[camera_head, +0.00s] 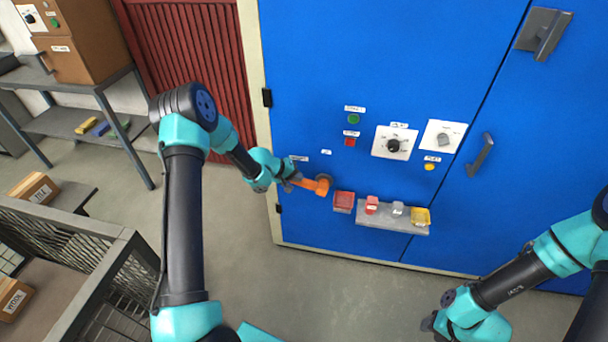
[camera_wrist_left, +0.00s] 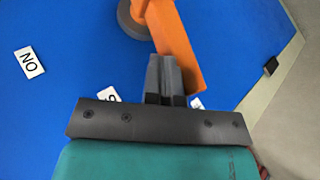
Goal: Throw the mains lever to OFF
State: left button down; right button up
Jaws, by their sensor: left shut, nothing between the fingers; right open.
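The mains lever (camera_head: 312,184) is an orange handle on a dark round pivot (camera_head: 323,179), low on the blue cabinet door. It points left from its pivot. In the left wrist view the lever (camera_wrist_left: 177,45) runs past my left gripper (camera_wrist_left: 165,72), whose fingers are shut with nothing between them. The fingertips are right beside the handle; I cannot tell whether they touch. In the head view my left gripper (camera_head: 293,181) is at the lever's left end. An ON label (camera_wrist_left: 29,62) shows in the left wrist view. My right gripper (camera_head: 430,322) is open, low and away from the cabinet.
A grey shelf (camera_head: 385,225) with red, grey and yellow items juts out right of the lever, beside a red box (camera_head: 343,201). Dials and buttons are above. A door handle (camera_head: 480,155) sticks out at right. A mesh-sided cart (camera_head: 95,235) stands at left.

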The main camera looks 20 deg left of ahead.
pick_arm(q)
jog(key=shift+s+a+f, duration=0.1)
jog(key=shift+a+f, duration=0.25)
jog(key=shift+f, duration=0.4)
jog(key=shift+s+a+f, duration=0.1)
jog(key=shift+a+f, duration=0.2)
jog(key=shift+f, duration=0.45)
jog(key=shift+a+f, duration=0.1)
jog(key=shift+f, duration=0.05)
notch_tip(320, 180, up, 5)
jog(key=shift+f, duration=0.1)
jog(key=s+a+r, duration=0.4)
jog(key=s+a, duration=0.1)
jog(key=a, duration=0.2)
jog(key=shift+r, duration=0.2)
jog(key=shift+s+d, duration=0.1)
